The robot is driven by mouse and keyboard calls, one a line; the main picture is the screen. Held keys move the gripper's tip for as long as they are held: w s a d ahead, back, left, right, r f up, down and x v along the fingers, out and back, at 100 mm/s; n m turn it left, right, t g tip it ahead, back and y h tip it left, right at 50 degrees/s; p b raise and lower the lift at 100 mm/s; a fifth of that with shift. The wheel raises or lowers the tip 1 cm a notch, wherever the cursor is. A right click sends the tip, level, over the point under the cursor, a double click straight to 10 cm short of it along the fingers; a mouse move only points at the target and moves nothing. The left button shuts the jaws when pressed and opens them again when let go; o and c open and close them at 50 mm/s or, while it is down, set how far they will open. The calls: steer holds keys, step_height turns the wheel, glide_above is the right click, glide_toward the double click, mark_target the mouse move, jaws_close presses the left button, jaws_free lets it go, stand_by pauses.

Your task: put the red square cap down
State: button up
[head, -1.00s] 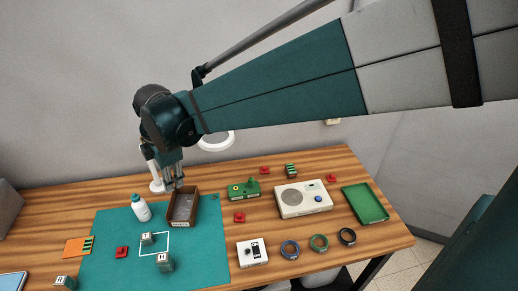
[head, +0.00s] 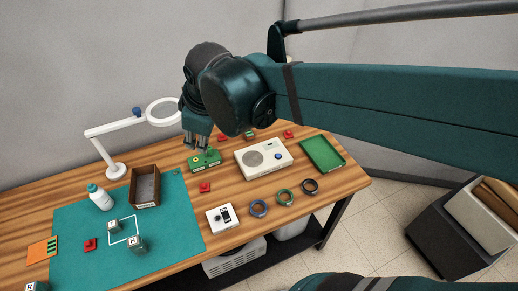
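Several small red pieces lie about the table: one on the teal mat (head: 90,244), one on the wood right of the mat (head: 205,187), one behind the green board (head: 222,137) and one near the back edge (head: 288,133). I cannot tell which of them is the red square cap. My gripper (head: 199,148) points down over the green board (head: 208,160), close above or at its left part. Its fingertips are small and dark, and I cannot see whether they hold anything.
A brown open box (head: 145,203), a white bottle (head: 104,202) and a white lamp (head: 116,171) stand left of my gripper. A cream radio-like box (head: 250,148), a green tray (head: 340,154) and dark rings (head: 285,197) lie to the right. A white device (head: 210,211) stands in front.

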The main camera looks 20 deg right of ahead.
steer(key=s+d+f+m+t+h, duration=0.1)
steer(key=s+d+f+m+t, duration=0.1)
steer(key=s+d+m, duration=0.8)
steer(key=shift+s+d+m, duration=0.15)
steer(key=shift+d+m, duration=0.35)
steer(key=shift+d, duration=1.3)
steer(key=shift+o, duration=0.5)
steer(key=shift+a, duration=0.1)
steer(key=w+a+f+n+g, duration=0.2)
steer(key=w+a+f+n, duration=0.2)
steer(key=w, duration=0.2)
steer(key=w+a+f+n+g, duration=0.2)
steer(key=w+a+f+n, duration=0.2)
steer(key=w, duration=0.3)
steer(key=shift+w+a+f+n+g+b, duration=0.15)
steer(key=shift+w+a+f+n+g, duration=0.3)
steer(key=shift+w+a+f+n, duration=1.45)
steer(key=shift+w+a+f+n+g+b, duration=0.2)
steer(key=shift+a+f+n+g, duration=0.45)
steer(key=shift+f, duration=2.65)
steer(key=shift+w+a+f+n+g+b, duration=0.1)
steer(key=shift+w+a+f+n+g, duration=0.2)
steer(key=shift+w+a+f+n, duration=1.65)
steer(key=shift+s+d+f+m, duration=0.5)
steer(key=shift+s+f+m, duration=0.15)
steer(key=shift+s+m, duration=0.15)
